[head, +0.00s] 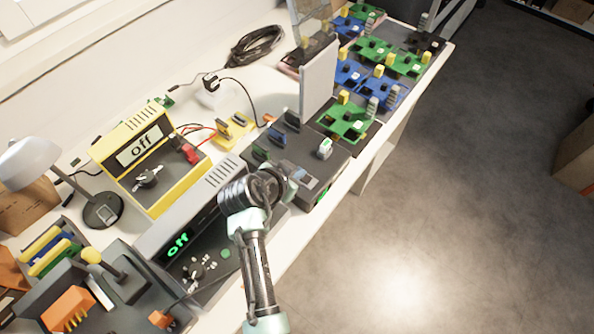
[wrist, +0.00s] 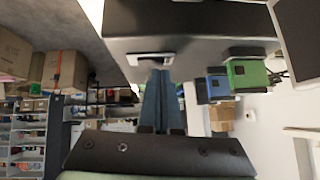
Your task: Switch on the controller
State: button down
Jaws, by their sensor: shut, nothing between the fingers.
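A dark box (head: 330,160), which I take to be the controller though no label shows, sits near the bench's front edge with blue and green blocks along its side. In the wrist view the dark box (wrist: 190,30) fills the top, with a small white-framed part (wrist: 150,58) on its near face. My gripper (wrist: 160,78) is shut and empty, its fingertips at or just in front of that part; I cannot tell if they touch. In the head view my gripper (head: 300,182) is at the box's near end, partly hidden by my wrist. The switch's position is not readable.
A grey unit (head: 215,215) with a green "off" display stands left of my arm. A yellow meter (head: 150,150) also reads "off". An upright grey panel (head: 318,80) and several circuit boards (head: 375,70) are behind. Open floor (head: 450,200) lies right.

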dwell(0.3)
jog(key=shift+a+f+b, duration=0.1)
jog(key=shift+f+b, duration=0.3)
jog(key=shift+b, duration=0.1)
jog(key=shift+r, duration=0.1)
jog(key=shift+s, duration=0.1)
jog(key=shift+s+d+r+p, duration=0.15)
jog(key=shift+s+d+p, duration=0.2)
jog(key=shift+d+p, duration=0.35)
jog(key=shift+r, duration=0.1)
